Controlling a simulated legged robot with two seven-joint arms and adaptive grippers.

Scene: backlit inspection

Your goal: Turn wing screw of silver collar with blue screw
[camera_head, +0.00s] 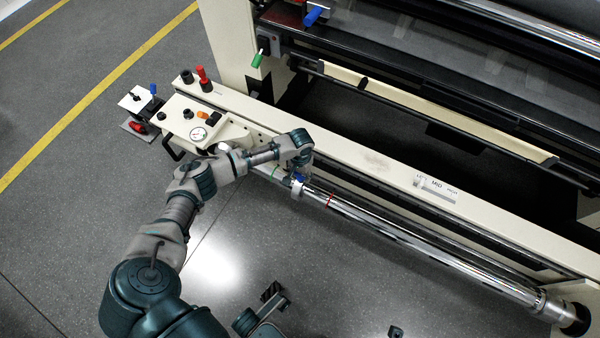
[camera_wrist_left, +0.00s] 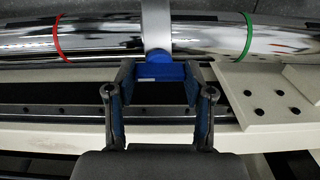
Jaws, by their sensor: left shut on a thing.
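The silver collar (camera_head: 297,190) sits around a polished bar (camera_head: 380,228) in the head view. In the left wrist view the collar (camera_wrist_left: 156,26) is a pale band with the blue wing screw (camera_wrist_left: 160,73) at its lower edge. My left gripper (camera_head: 300,176) reaches the collar, and the hand partly hides the screw in the head view. In the left wrist view my left gripper (camera_wrist_left: 159,82) has one finger on each side of the blue screw and is shut on it. A dark jointed part of my own body shows at the bottom of the head view; whether it is my right gripper is unclear.
A red ring (camera_head: 330,200) and a green ring (camera_wrist_left: 247,36) mark the bar on either side of the collar. A cream machine rail (camera_head: 375,165) runs close behind the bar. A control panel (camera_head: 190,120) with knobs and a gauge stands left. The floor in front is open.

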